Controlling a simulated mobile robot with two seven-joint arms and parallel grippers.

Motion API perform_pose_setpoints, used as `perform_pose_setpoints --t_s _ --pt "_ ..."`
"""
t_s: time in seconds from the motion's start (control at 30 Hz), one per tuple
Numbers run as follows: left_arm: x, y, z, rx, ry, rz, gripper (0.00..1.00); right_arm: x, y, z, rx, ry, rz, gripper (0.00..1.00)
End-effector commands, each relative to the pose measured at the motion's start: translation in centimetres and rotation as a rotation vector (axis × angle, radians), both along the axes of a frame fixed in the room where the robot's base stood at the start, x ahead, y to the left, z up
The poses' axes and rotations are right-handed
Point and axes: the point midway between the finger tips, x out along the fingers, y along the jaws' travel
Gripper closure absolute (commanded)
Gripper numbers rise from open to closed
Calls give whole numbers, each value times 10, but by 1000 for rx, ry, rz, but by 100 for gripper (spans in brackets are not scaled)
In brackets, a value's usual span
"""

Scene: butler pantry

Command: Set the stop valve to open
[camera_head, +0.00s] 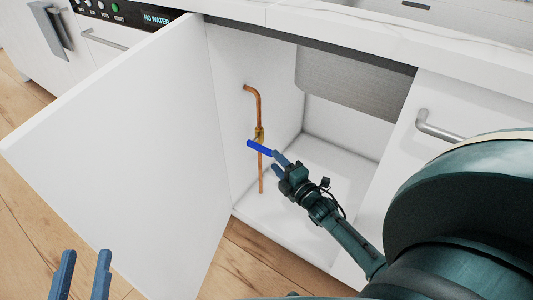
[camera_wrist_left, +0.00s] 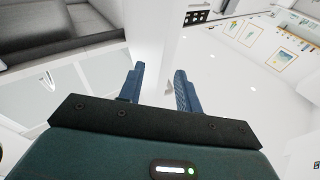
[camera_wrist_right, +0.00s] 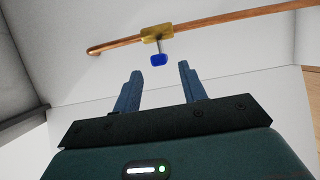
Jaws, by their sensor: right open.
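The stop valve has a brass body (camera_head: 259,134) on a vertical copper pipe (camera_head: 259,103) inside the open cabinet. Its blue lever (camera_head: 258,147) lies crosswise to the pipe, sloping down to the right in the head view. My right gripper (camera_head: 276,164) is inside the cabinet by the lever's right end. In the right wrist view the blue lever (camera_wrist_right: 158,59) shows end-on, beyond and between the open fingertips (camera_wrist_right: 160,68), with nothing gripped. My left gripper (camera_head: 84,254) is open and empty at the lower left; its fingers also show in the left wrist view (camera_wrist_left: 157,75).
The white cabinet door (camera_head: 120,150) stands open on the left. The grey sink basin (camera_head: 350,84) hangs inside the cabinet at the upper right. An appliance display (camera_head: 156,18) reads "NO WATER". A closed door with a handle (camera_head: 435,129) is at right. The cabinet floor (camera_head: 330,160) looks clear.

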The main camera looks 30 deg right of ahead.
Motion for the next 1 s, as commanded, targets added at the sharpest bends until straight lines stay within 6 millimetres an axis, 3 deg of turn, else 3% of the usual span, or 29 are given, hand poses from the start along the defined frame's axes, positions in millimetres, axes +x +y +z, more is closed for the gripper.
perform_pose_setpoints --t_s 0.27,0.4,0.77,1.0 --pt "1 -2 -1 -34 -25 -21 66 45 0 -1 1 -2 1 58" --pt "5 -1 10 -26 -95 -22 66 59 0 -1 2 -1 1 58" --pt "7 0 16 -22 -124 -22 66 65 0 0 3 2 0 58" --pt "7 0 16 -23 -125 -22 66 65 0 0 3 2 0 77"
